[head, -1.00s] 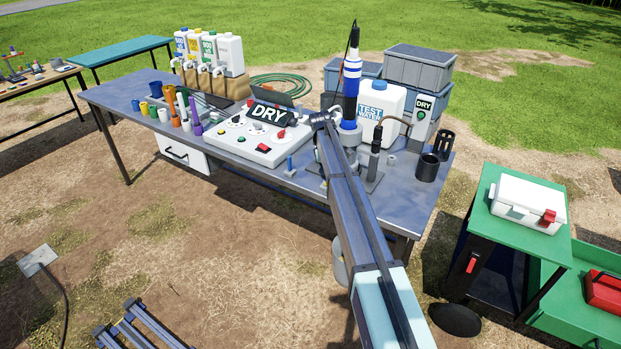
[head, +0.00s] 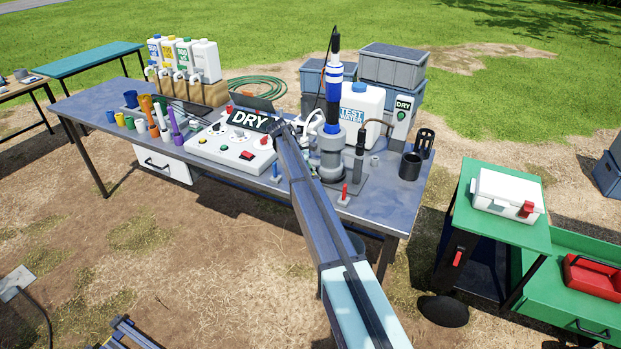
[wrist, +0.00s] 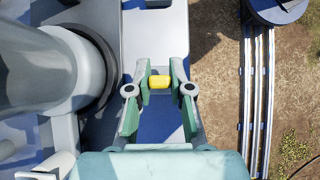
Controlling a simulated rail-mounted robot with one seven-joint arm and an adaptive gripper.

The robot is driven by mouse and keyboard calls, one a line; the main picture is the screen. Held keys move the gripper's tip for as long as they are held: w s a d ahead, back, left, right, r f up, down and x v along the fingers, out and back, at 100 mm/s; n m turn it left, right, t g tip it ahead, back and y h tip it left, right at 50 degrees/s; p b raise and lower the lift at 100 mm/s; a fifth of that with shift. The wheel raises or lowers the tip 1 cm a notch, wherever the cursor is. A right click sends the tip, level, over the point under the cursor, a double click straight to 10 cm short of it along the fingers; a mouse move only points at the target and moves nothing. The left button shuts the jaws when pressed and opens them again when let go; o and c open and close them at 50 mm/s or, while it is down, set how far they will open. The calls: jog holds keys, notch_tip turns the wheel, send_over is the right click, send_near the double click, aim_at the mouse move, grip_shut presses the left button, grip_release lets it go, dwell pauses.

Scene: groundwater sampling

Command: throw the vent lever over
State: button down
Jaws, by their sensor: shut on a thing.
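In the wrist view my gripper (wrist: 160,77) has its two green fingers closed on a small yellow grip (wrist: 159,82). It looks like a lever's end, but its base and its label do not show, so I cannot confirm it is the vent lever. A large grey cylinder (wrist: 48,70) with a dark ring stands just left of the fingers. In the head view my arm covers the gripper and the yellow grip. A red upright lever (head: 344,192) and a blue one (head: 276,170) show on either side of the arm, near the bench's front edge.
The grey standpipe (head: 331,158) with a blue and white probe (head: 333,90) stands behind the arm. The control panel (head: 222,151) with its DRY display (head: 249,119) is to the left. A black cup (head: 410,166) stands at right. Open ground lies before the bench.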

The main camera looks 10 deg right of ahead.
jog(key=shift+s+f, duration=0.1)
jog(key=c, duration=1)
grip_release()
jog(key=shift+c, duration=0.2)
jog(key=shift+w+a+r, duration=0.5)
jog(key=shift+r, duration=0.05)
jog(key=w+a, duration=0.2)
jog(key=a, duration=0.1)
jog(key=w+a, duration=0.2)
jog(key=a, duration=0.1)
jog(key=w+a, duration=0.3)
